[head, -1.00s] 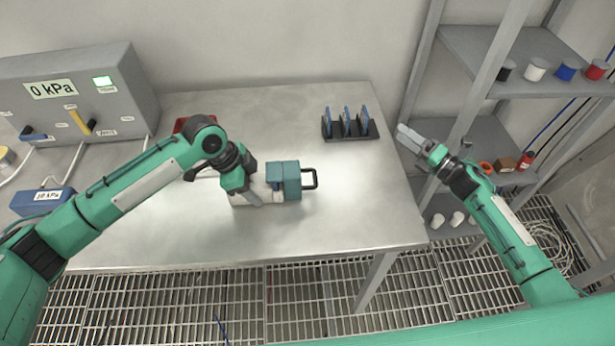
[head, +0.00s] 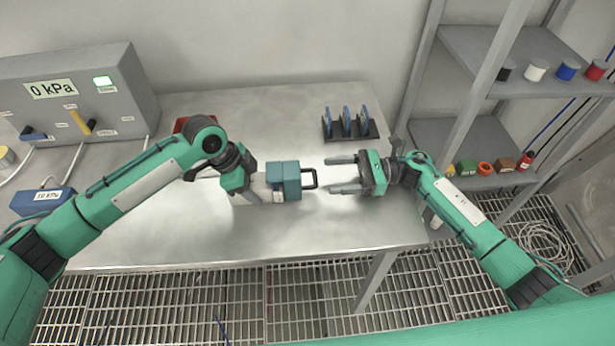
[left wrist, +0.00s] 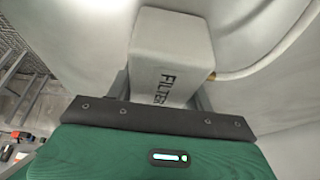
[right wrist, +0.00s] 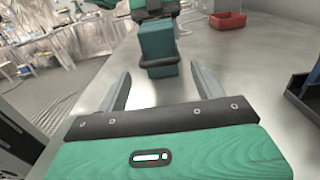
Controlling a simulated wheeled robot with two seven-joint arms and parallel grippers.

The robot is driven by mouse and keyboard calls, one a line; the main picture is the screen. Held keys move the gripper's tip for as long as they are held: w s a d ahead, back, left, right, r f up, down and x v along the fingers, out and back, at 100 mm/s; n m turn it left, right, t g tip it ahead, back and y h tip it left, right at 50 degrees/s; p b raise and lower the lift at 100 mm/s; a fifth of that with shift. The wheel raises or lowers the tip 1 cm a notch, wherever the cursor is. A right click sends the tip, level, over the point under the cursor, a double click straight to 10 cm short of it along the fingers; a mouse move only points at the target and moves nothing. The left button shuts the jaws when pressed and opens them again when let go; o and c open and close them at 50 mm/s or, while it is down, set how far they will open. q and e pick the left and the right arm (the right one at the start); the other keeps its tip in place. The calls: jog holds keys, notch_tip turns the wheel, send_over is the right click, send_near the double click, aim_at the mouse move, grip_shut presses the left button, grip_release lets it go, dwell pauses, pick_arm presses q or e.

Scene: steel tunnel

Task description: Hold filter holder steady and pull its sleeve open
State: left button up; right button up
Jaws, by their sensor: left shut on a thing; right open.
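The filter holder has a light grey body marked FILTER (left wrist: 168,55) and a teal sleeve (head: 284,180) with a black loop handle (head: 310,178) on its right end. It lies on the steel table. My left gripper (head: 250,190) is shut on the grey body, with its fingers on either side of it in the left wrist view. My right gripper (head: 343,175) is open and empty, just right of the handle, with its fingers pointing at it. In the right wrist view the teal sleeve (right wrist: 158,45) sits ahead, between and beyond the open fingers.
A black rack (head: 349,129) with blue discs stands behind on the table (head: 270,110). A red tray (head: 182,124) sits behind my left arm. A grey gauge box (head: 75,95) reading 0 kPa stands at left. A shelf (head: 515,60) with spools stands at right.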

aim_at(293, 180)
jog(key=a, duration=0.7)
jog(key=shift+a+f, duration=0.2)
jog(key=shift+a, duration=0.05)
jog(key=shift+c, duration=0.2)
